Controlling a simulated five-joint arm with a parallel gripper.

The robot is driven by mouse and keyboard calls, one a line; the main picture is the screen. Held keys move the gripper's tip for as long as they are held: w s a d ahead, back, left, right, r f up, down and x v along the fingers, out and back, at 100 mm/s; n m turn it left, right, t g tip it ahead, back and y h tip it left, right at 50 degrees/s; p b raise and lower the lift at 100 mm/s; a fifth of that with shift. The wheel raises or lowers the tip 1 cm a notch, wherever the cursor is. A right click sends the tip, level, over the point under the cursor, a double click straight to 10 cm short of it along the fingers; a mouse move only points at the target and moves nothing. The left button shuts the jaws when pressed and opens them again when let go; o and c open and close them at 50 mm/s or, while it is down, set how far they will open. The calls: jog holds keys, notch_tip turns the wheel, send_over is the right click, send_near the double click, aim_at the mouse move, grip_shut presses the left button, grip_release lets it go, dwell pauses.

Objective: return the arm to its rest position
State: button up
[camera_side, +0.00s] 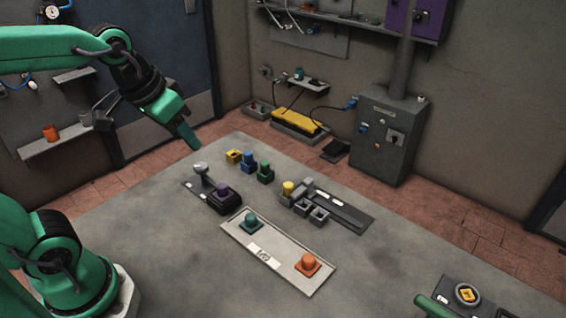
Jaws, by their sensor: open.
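My green arm reaches in from the left edge, and my gripper (150,132) hangs in the air above the far left part of the grey table (150,235). Its green finger points down and right, and a grey jaw part shows to its left, apart from it. The gripper is open, and I see nothing held in it. The nearest thing below is a dark press-like fixture (222,201) with a grey knob and a purple peg. Its gap below the gripper is hard to judge.
Yellow (233,156), blue (248,161) and green (265,172) pieces stand behind the fixture. A pale tray (285,272) carries teal and orange pegs. A dark rack (347,216) has a yellow peg and grey sockets. A grey cabinet (384,140) stands behind. The table's front middle is clear.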

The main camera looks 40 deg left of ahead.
jog(key=shift+t, duration=0.4)
jog(key=shift+s+a+f, duration=0.15)
jog(key=shift+s+f, duration=0.15)
jog(key=shift+s, duration=0.55)
jog(key=shift+s+a+f, duration=0.1)
jog(key=shift+s+f, duration=0.25)
jog(key=shift+s, duration=0.5)
jog(key=shift+s+a+f, duration=0.15)
jog(key=shift+s+f, duration=0.15)
jog(key=shift+s, duration=0.55)
